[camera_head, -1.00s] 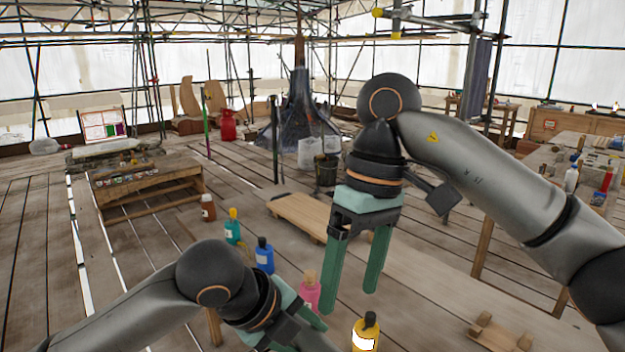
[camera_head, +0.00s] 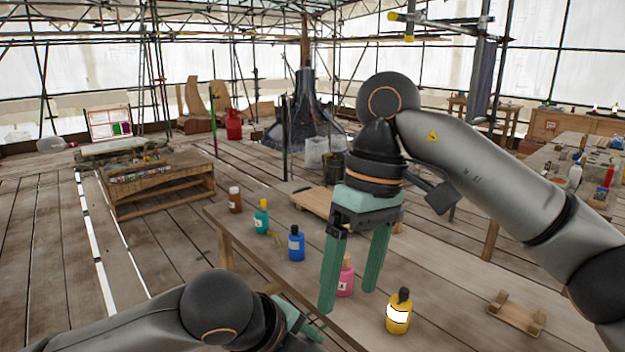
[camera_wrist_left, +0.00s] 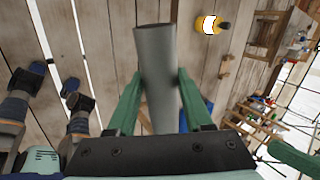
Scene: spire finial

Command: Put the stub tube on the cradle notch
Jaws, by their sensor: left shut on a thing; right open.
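The stub tube (camera_wrist_left: 158,75) is a plain grey cylinder in the left wrist view. My left gripper (camera_wrist_left: 156,100) is shut on it, with one green finger on each side. In the head view my left gripper (camera_head: 298,322) shows only partly at the bottom edge, and the tube is hidden there. The cradle (camera_head: 517,313) is a small wooden piece with two raised end blocks, on the table at the lower right. It also seems to show in the left wrist view (camera_wrist_left: 267,32), apart from the tube. My right gripper (camera_head: 350,292) is open and empty, hanging above the table.
The long plank table (camera_head: 450,290) carries yellow (camera_head: 398,314), pink (camera_head: 345,278), blue (camera_head: 296,244) and teal (camera_head: 261,218) bottles, plus a brown one (camera_head: 235,200). A wooden board (camera_head: 312,202) lies beyond. The tabletop between the yellow bottle and the cradle is clear.

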